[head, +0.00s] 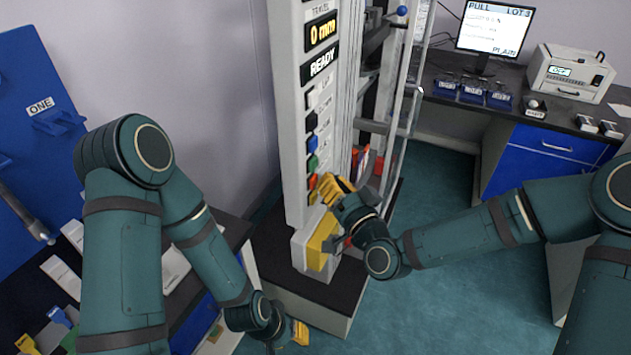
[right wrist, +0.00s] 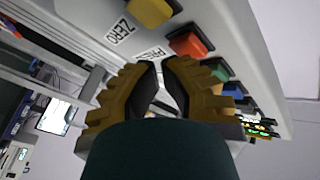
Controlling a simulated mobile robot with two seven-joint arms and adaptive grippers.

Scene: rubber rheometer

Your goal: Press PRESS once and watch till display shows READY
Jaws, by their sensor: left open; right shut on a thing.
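A tall light-grey column carries a panel with a display reading 0 mm (head: 322,31) and a display reading READY (head: 322,62). Below them is a row of coloured buttons, with red (head: 313,181) near the bottom. My right gripper (head: 328,185) is at the lower buttons and hides part of them. In the right wrist view, my right gripper's fingertips (right wrist: 163,64) are close together beside the red button (right wrist: 190,42) and a partly hidden label starting with P (right wrist: 150,52). What lies between them cannot be made out. My left gripper (head: 298,335) is low and away from the panel.
A yellow-and-grey block (head: 322,240) stands at the column's foot on a dark base (head: 310,292). A clear door with a handle (head: 408,110) is right of the column. A bench with a monitor (head: 495,28) and a white instrument (head: 570,74) is at the back right.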

